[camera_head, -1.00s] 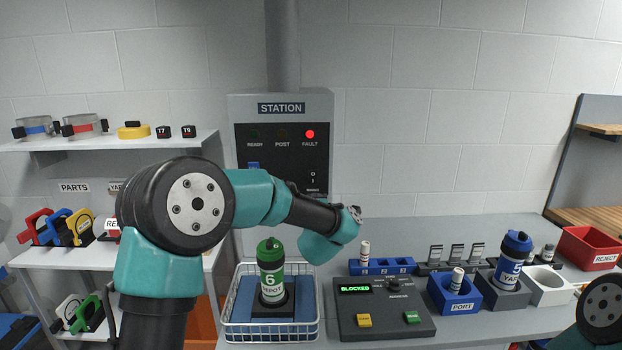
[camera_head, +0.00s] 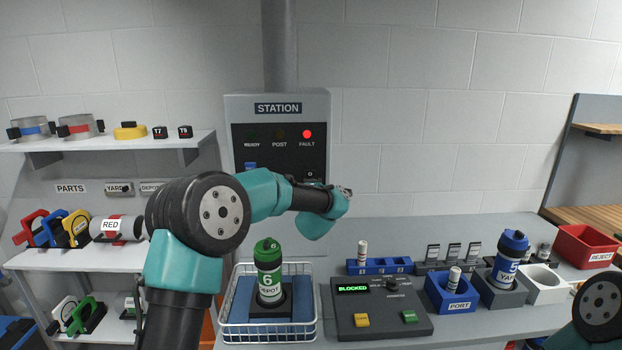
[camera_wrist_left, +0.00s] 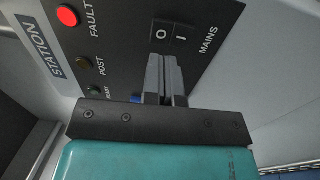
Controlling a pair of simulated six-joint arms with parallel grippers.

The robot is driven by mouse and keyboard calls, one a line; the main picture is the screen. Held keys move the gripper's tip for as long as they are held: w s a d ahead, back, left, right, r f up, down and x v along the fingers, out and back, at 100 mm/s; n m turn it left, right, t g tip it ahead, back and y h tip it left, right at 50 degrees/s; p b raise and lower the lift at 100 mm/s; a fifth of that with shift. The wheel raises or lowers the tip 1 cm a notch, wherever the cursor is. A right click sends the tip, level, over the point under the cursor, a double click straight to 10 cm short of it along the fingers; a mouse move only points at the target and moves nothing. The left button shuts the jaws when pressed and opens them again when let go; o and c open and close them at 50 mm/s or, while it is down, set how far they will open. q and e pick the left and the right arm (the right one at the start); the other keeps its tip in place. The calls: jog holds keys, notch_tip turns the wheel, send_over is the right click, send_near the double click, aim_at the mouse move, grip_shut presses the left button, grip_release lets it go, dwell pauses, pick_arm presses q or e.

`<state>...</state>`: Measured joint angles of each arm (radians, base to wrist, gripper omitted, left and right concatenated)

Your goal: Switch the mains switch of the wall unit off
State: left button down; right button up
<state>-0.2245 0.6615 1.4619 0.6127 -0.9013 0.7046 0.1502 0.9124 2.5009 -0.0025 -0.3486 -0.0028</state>
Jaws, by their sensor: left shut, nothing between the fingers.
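The grey wall unit labelled STATION (camera_head: 231,130) is mounted on the wall behind the bench. Its red FAULT lamp (camera_head: 307,134) is lit, while the READY and POST lamps look dark. The black mains switch (camera_wrist_left: 168,38), marked O and I, shows in the left wrist view beside the word MAINS. My right gripper is out of view.
Below the unit, a wire basket (camera_head: 229,331) holds a green DEPOT bottle (camera_head: 268,272). Right of it are a console (camera_head: 384,325) reading BLOCKED, a blue PORT block (camera_head: 452,292) and a blue-capped bottle (camera_head: 508,258). A parts shelf (camera_head: 110,143) stands left.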

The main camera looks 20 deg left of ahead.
aim_at(311, 173)
pick_arm(q)
jog(key=shift+x, duration=2.8)
jog(key=shift+w, duration=0.15)
jog(key=shift+s+d+r, duration=0.15)
jog(key=shift+s, duration=0.3)
jog(key=r+v, duration=0.3)
jog(key=v, duration=0.9)
jog(key=shift+s+d, duration=0.15)
jog(key=shift+s, duration=0.4)
